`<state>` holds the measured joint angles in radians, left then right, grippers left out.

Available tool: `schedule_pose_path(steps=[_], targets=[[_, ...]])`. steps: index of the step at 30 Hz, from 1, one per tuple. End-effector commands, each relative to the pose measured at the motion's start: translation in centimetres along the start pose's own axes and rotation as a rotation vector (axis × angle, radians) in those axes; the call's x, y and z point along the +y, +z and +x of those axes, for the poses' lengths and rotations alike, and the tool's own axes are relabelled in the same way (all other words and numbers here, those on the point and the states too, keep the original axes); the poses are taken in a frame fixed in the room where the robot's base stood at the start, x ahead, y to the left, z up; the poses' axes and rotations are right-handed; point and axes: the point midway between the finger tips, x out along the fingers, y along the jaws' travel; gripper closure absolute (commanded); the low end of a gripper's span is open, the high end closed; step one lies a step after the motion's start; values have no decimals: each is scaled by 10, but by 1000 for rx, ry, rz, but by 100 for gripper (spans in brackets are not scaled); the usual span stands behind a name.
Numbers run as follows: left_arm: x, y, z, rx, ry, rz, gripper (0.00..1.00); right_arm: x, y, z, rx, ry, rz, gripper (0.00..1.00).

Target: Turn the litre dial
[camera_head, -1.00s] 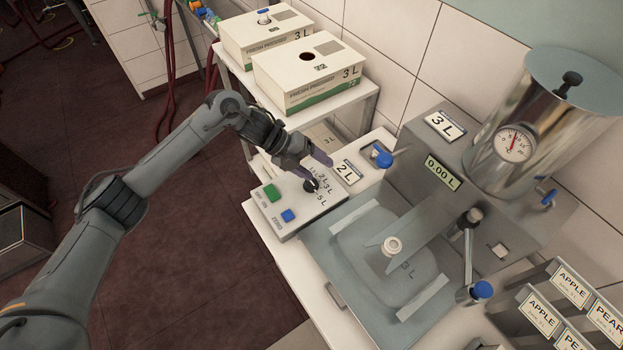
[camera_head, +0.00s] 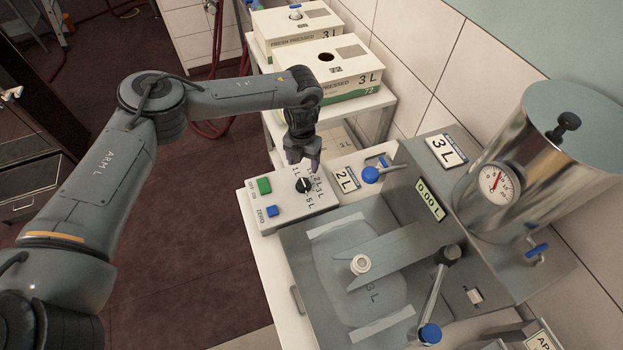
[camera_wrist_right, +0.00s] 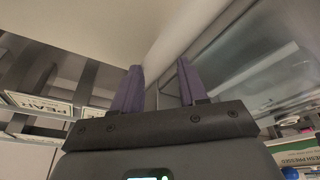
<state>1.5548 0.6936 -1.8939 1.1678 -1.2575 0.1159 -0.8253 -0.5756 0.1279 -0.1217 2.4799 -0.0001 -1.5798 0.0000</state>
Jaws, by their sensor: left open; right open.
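The litre dial (camera_head: 304,185) is a small black knob on the pale control box, with litre marks printed around it, 1L, 2L, 3L and 5L among them. Which mark it points at is too small to tell.
The box also carries a green button (camera_head: 264,186) and a blue button (camera_head: 272,211). A filling machine with display (camera_head: 430,198) and metal tank (camera_head: 535,160) is further right. Juice boxes (camera_head: 330,70) stand behind.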

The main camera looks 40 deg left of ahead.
Motion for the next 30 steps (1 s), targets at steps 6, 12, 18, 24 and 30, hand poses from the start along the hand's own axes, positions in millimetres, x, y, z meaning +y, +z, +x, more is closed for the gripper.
schedule_pose_path(steps=[6,12,18,24,30], targets=[[0,-2,33,4,3,1,31,-3,3,-2,-9,-9,7,57],[0,-2,65,4,1,1,31,-4,2,-4,-8,-11,12,57],[0,-1,88,3,1,1,31,-3,1,-5,-5,-10,12,57],[-1,-1,97,1,-1,2,31,-2,0,-5,-4,-6,9,57],[-1,-1,98,1,-1,2,31,0,0,-5,-5,0,2,57]])
